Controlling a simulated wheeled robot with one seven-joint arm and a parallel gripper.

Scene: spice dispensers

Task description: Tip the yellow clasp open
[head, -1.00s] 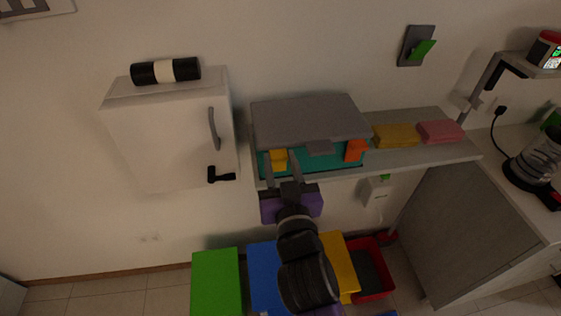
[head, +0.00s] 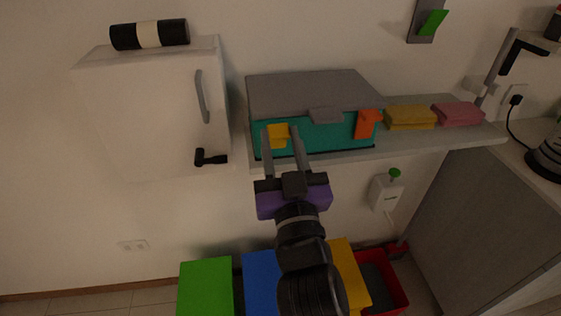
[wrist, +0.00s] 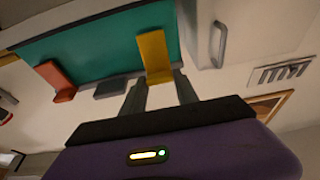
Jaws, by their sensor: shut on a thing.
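A teal box (head: 325,139) with a grey lid (head: 310,93) stands on a wall shelf. The yellow clasp (head: 277,132) is on the left of its front face, near the lid's edge. It also shows in the wrist view (wrist: 154,53), where its bent end lies between my fingers. My gripper (head: 282,145) reaches up from below, with one finger on each side of the clasp, shut on it. The fingertips also show in the wrist view (wrist: 160,84). An orange clasp (head: 366,125) is on the right of the front face. How far the yellow clasp is tipped is hard to tell.
A white cabinet (head: 150,115) with a grey handle is close on the left. Yellow (head: 410,117) and pink (head: 457,114) folded pieces lie on the shelf (head: 445,140) to the right. Green (head: 206,287), blue and yellow boxes and a red bin stand below.

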